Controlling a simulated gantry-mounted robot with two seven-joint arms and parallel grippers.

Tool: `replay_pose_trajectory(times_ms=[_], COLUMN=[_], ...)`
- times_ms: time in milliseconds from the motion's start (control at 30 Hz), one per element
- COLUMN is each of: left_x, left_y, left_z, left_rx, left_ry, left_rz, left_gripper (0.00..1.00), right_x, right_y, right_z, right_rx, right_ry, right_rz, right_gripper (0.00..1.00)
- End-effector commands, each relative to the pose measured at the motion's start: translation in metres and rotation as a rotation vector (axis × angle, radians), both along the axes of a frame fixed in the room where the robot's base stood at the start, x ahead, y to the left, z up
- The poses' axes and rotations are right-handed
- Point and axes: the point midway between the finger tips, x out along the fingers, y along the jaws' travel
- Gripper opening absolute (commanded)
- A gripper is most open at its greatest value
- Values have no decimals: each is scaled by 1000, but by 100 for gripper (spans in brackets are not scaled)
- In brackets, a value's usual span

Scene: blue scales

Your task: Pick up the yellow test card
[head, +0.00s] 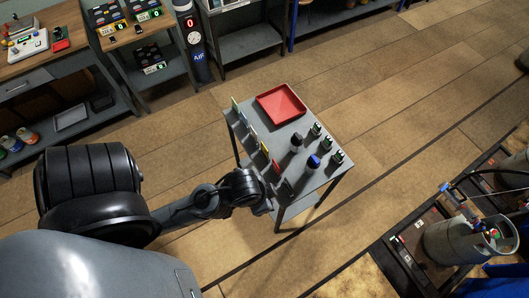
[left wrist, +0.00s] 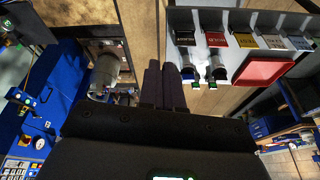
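The yellow test card (head: 265,148) stands upright in a row of cards along the left edge of a small grey table (head: 306,122). My left gripper (head: 266,206) is at the near-left corner of the table, close to the black card and apart from the yellow one. In the left wrist view its two dark fingers (left wrist: 162,85) lie side by side with almost no gap and nothing visible between them. My right gripper is not in view.
A red card (head: 276,167) and a black card (head: 287,186) stand nearer my left gripper than the yellow one. A red tray (head: 281,102) sits at the table's far end. A blue-topped item (head: 313,162) and several small devices stand along the right side.

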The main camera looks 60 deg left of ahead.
Motion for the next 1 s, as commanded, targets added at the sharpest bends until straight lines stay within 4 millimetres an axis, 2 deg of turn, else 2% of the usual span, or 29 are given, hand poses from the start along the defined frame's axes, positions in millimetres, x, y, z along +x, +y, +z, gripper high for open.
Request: replay_pose_trajectory(times_ms=[33, 67, 567, 600, 900, 1000], left_x=[0, 0, -1, -1, 0, 9], left_y=[0, 0, 0, 0, 0, -2], left_z=[0, 0, 0, 0, -1, 3], left_rx=[0, 0, -1, -1, -6, -23], left_ry=[0, 1, 1, 1, -1, -52], left_rz=[0, 0, 2, 2, 15, 37], left_gripper=[12, 17, 93, 96, 96, 96], right_x=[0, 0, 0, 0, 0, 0], right_y=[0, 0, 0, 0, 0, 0], right_z=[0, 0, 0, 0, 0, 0], right_rx=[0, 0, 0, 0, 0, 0], right_ry=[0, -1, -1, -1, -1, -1], right_rz=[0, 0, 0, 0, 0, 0], right_gripper=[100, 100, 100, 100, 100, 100])
